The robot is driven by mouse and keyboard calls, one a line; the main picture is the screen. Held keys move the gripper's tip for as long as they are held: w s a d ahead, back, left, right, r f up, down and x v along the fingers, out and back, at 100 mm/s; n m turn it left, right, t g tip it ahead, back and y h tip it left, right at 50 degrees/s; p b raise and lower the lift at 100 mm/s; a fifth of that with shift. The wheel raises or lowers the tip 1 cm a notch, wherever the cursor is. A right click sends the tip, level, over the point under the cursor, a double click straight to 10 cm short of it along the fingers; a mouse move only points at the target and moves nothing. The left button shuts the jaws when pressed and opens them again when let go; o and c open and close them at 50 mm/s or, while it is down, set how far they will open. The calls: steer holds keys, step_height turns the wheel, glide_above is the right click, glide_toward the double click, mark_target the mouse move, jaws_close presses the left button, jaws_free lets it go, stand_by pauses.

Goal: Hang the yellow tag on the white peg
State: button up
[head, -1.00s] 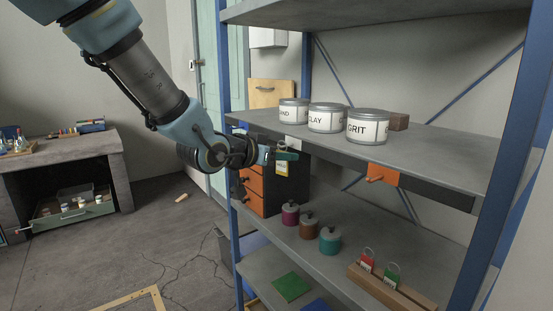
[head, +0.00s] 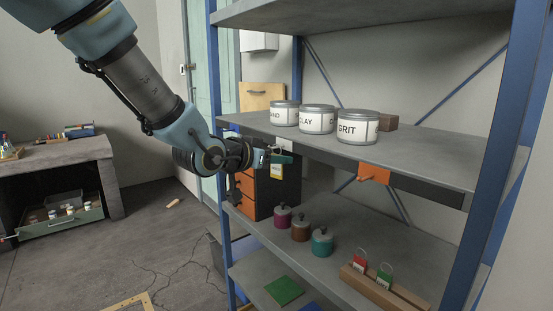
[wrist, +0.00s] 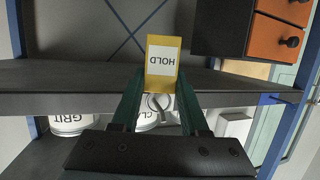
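The yellow tag (head: 276,170), with a white label reading HOLD, hangs at my gripper (head: 283,159) by the front edge of the middle shelf. In the wrist view the tag (wrist: 163,62) appears upside down between the tips of the green fingers (wrist: 162,78). The fingers appear shut on it, and its ring (wrist: 158,103) shows between them. The white peg's plate (head: 292,143) is on the shelf edge, just above and behind my gripper in the head view. The peg itself is not clear, and the ring appears apart from it.
An orange peg (head: 374,174) sits farther right on the same edge. Cans stand above, including the GRIT can (head: 357,127). Small lidded jars (head: 301,228) and a wooden rack (head: 385,290) with red and green tags stand below. A blue upright (head: 218,130) is close to my arm.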

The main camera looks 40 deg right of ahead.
steer(key=o, duration=0.5)
steer(key=shift+a, duration=0.1)
steer(key=v, duration=1.1)
steer(key=w+a+f+n+t+y+p, duration=0.1)
steer(key=w+a+f+n+t+y, duration=0.2)
steer(key=w+a, duration=0.5)
steer(key=w+a+f+n+t+y+p, duration=0.1)
steer(key=w+a+f+n+y, duration=0.4)
steer(key=a, duration=0.5)
steer(key=s+a+f+n+g+y, duration=0.1)
steer(key=s+a+f+n+y, duration=0.1)
steer(key=a, duration=0.5)
steer(key=s+a+f+n+g+y, duration=0.2)
steer(key=a, duration=0.6)
steer(key=s+a+f+n+g+y, duration=0.2)
steer(key=a, duration=0.5)
steer(key=shift+s+a+f, duration=0.25)
steer(key=shift+s+f, duration=0.15)
